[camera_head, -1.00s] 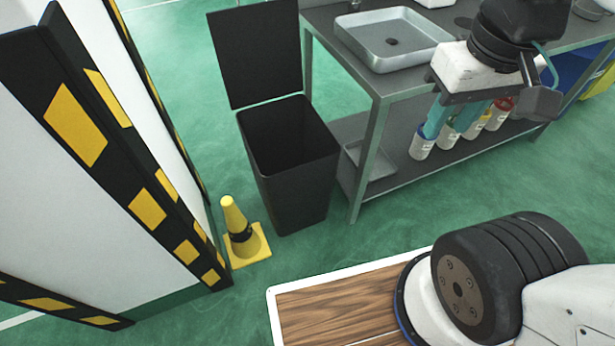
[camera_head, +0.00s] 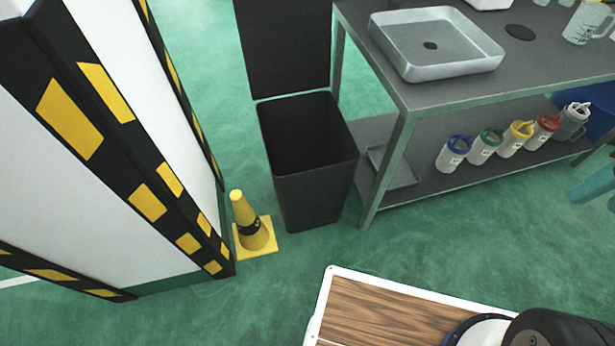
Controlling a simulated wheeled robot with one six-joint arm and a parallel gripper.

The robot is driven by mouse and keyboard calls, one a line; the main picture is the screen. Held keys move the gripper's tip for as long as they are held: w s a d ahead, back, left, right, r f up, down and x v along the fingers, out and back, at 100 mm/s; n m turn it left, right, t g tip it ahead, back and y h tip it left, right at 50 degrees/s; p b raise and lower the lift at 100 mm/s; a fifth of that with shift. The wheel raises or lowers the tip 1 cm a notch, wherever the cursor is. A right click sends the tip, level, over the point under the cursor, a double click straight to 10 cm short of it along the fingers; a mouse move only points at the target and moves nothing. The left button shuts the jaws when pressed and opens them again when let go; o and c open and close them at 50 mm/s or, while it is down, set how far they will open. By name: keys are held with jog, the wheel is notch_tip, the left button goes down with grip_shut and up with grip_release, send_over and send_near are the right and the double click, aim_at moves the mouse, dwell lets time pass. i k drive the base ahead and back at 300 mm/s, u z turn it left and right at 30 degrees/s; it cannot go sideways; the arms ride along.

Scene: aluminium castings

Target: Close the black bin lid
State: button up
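The black bin (camera_head: 318,190) stands on the green floor, left of the grey table, and its top is open. Its black lid (camera_head: 284,45) stands raised upright at the bin's back edge, with its top cut off by the picture edge. The inside of the bin looks dark and empty. My gripper (camera_head: 602,195) shows only as teal fingertips at the right edge, well to the right of the bin. The tips look apart with nothing between them. The rest of the gripper is out of view.
A yellow cone (camera_head: 251,232) stands left of the bin, beside a striped pillar (camera_head: 150,190). The table (camera_head: 455,90) carries a metal tray (camera_head: 436,45). Several bottles (camera_head: 485,147) stand on its lower shelf. Green floor is clear in front of the bin.

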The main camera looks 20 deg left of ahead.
aim_at(286, 45)
jog(key=u, duration=0.55)
jog(key=i, duration=0.85)
jog(key=u, duration=0.5)
